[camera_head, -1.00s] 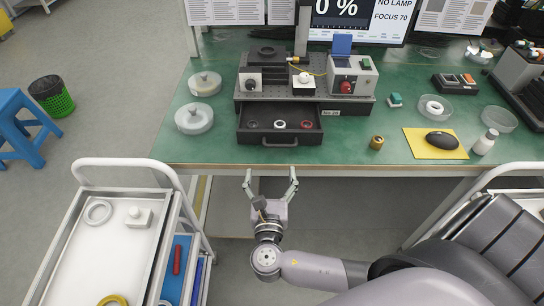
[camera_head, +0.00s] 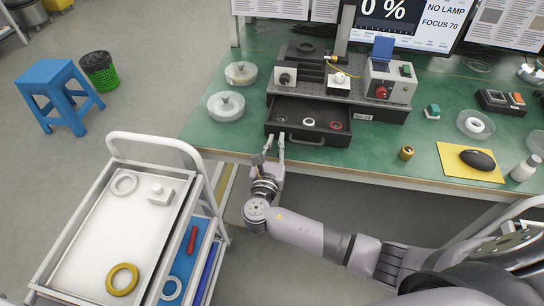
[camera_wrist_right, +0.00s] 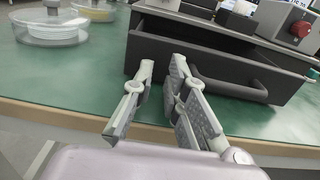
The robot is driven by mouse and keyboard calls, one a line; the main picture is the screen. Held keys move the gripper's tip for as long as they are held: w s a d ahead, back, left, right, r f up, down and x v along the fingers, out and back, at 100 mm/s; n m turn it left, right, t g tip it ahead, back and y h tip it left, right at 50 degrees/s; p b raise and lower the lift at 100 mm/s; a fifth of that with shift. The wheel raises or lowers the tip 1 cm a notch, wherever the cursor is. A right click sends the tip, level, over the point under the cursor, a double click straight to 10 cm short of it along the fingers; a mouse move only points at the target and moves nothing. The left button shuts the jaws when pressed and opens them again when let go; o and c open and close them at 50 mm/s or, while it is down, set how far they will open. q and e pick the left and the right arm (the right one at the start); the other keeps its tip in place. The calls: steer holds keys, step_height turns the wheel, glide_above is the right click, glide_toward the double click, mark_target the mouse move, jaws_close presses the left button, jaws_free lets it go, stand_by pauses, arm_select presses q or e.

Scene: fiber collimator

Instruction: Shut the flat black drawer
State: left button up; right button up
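The flat black drawer (camera_head: 348,139) stands pulled out from under the optics base on the green bench. Its handle (camera_head: 301,139) faces the front edge, and small rings lie inside. My right gripper (camera_head: 275,141) is at the left end of the drawer front. In the right wrist view, the right gripper (camera_wrist_right: 160,72) has its fingers apart with nothing between them. Its fingertips are close to the drawer front (camera_wrist_right: 165,50), left of the handle (camera_wrist_right: 235,88); I cannot tell whether they touch it. My left gripper is not in view.
Round clear dishes (camera_head: 226,105) stand left of the drawer. A small brass cylinder (camera_head: 406,153) and a yellow mat (camera_head: 455,168) with a black mouse (camera_head: 478,160) are to its right. A white cart (camera_head: 75,235) stands at lower left.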

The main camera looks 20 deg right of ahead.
mark_target(280, 129)
steer(key=shift+w+d, duration=0.35)
steer(key=shift+w, duration=0.25)
jaws_close()
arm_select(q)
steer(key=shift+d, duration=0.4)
arm_select(e)
steer(key=shift+w+d, duration=0.1)
steer(key=x, duration=0.4)
steer(key=shift+w+d+b, duration=0.15)
steer(key=shift+w+b, duration=0.15)
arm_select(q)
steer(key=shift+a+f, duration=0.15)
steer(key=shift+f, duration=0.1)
arm_select(e)
steer(key=shift+s, duration=0.1)
